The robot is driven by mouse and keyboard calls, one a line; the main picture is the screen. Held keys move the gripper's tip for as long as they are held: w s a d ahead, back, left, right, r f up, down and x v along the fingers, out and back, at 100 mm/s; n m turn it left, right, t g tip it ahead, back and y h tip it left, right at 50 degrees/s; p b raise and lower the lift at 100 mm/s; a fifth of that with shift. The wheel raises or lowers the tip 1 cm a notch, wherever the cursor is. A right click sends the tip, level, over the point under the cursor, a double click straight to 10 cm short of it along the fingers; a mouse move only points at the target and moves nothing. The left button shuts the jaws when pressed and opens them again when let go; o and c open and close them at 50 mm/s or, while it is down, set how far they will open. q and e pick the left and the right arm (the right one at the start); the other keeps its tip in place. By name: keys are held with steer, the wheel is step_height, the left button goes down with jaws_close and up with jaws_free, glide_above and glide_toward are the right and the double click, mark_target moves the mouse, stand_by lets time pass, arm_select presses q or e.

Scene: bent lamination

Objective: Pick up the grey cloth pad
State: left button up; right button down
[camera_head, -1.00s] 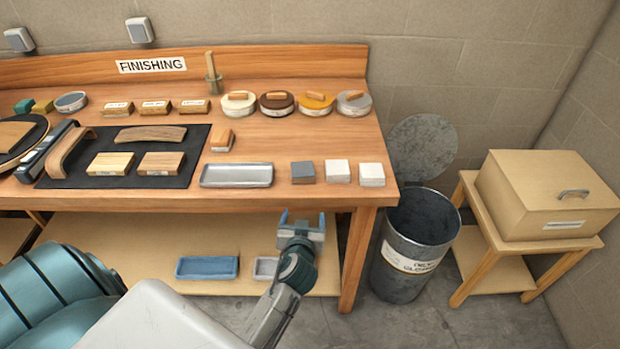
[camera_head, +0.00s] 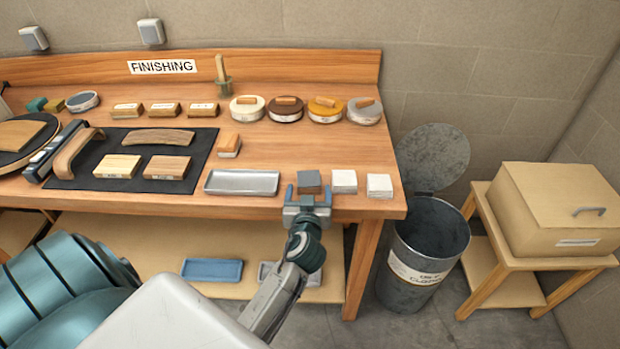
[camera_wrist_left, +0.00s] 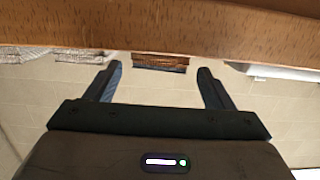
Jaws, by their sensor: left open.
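The grey cloth pad (camera_head: 309,178) lies near the front edge of the bench, left of two white pads. My left gripper (camera_head: 309,192) is open and empty at the bench's front edge, with its fingertips just in front of the grey pad, one toward each side. In the left wrist view, its two fingers (camera_wrist_left: 160,70) are spread apart below a wooden edge. My right gripper is not in view.
Two white pads (camera_head: 344,181) (camera_head: 379,186) lie close on the right. A metal tray (camera_head: 241,182) lies on the left. The wooden bench (camera_head: 300,145) has clear room behind the pads. A lidded metal bin (camera_head: 408,275) stands right of the bench.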

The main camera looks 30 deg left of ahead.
mark_target(309, 184)
arm_select(q)
steer(key=shift+x, duration=1.1)
steer(key=shift+w+a+p, duration=0.2)
steer(key=shift+p, duration=0.15)
steer(key=shift+w+a+p, duration=0.1)
steer(key=shift+w+p, duration=0.2)
steer(key=p+x, duration=0.1)
steer(key=x, duration=0.2)
steer(key=shift+w+f+p, duration=0.1)
steer(key=shift+w+p, duration=0.05)
steer(key=shift+p, duration=0.25)
steer(key=shift+w+a+f, duration=0.25)
steer(key=shift+w+a, duration=0.1)
steer(key=shift+w, duration=0.05)
steer(key=c, duration=0.6)
steer(key=shift+c, duration=1)
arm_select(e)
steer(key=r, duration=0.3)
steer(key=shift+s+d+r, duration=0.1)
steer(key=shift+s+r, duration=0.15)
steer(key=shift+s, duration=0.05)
